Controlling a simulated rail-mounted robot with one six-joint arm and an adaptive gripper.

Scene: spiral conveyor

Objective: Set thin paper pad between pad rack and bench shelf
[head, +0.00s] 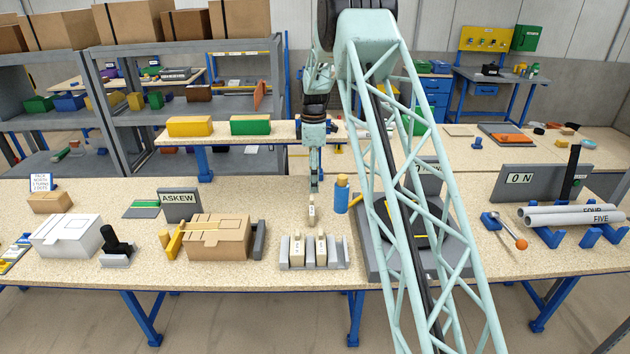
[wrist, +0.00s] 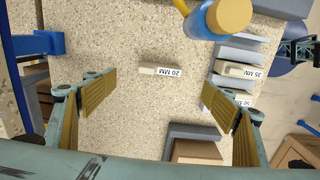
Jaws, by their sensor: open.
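A small beige block marked 20 MM, seemingly the thin paper pad (head: 312,211), is on the bench top behind the pad rack (head: 341,258). In the wrist view the pad (wrist: 160,71) lies apart from everything, between and beyond my fingertips. The grey rack (wrist: 236,53) is at right there, with beige blocks marked 35 MM (wrist: 238,70) and 50 MM in its slots. My gripper (head: 314,188) points down above the pad; its two tan-padded fingers (wrist: 158,97) are wide apart and empty.
A blue bottle (head: 341,195) with a tan cap stands close right of the pad. A brown carton (head: 218,240) with a grey stop is to the left. An ASKEW sign (head: 180,204) stands further left. Bare bench top surrounds the pad.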

